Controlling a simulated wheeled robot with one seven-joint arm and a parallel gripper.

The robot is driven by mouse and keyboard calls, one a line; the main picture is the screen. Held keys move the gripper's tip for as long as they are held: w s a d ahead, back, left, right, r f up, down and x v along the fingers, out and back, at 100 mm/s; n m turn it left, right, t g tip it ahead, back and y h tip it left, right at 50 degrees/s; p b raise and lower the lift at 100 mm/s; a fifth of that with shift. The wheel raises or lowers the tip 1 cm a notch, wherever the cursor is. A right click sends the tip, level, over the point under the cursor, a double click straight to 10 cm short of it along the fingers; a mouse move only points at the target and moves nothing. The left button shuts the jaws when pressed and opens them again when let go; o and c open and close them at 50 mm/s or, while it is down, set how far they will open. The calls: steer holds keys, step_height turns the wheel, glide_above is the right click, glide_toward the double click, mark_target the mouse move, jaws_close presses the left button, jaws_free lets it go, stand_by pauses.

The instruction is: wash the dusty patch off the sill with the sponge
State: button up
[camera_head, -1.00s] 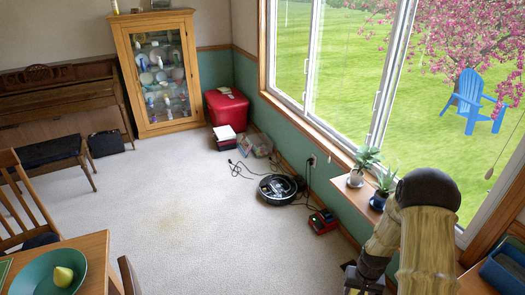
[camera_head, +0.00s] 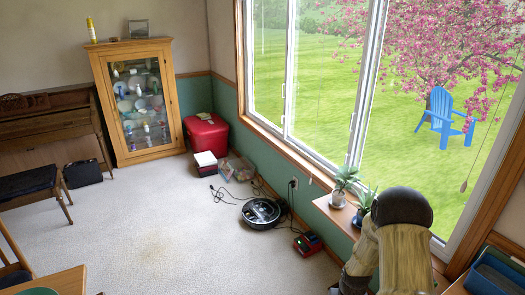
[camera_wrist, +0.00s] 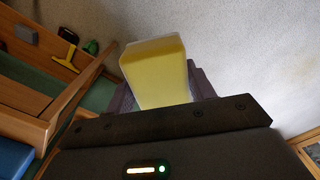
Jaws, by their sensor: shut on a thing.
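A yellow block, the sponge (camera_wrist: 158,75), is between the dark fingers of my gripper (camera_wrist: 160,88) in the wrist view. The gripper is shut on it, with pale floor beyond. In the head view my arm covers the lower right, and the gripper and sponge are mostly hidden or out of frame. The wooden sill (camera_head: 270,128) runs below the window, with a wider wooden ledge (camera_head: 327,208) near my arm. My arm hides part of the ledge. I cannot make out a dusty patch on the parts that show.
Two potted plants (camera_head: 345,180) stand on the ledge beside my arm. A blue bin (camera_head: 495,272) is at the lower right. A robot vacuum (camera_head: 261,213), cables and a red device (camera_head: 307,243) lie by the wall. Open carpet (camera_head: 160,240) fills the middle.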

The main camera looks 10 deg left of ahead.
stand_by(0.3)
steer(key=s+f, duration=0.4)
steer(key=f, duration=1.1)
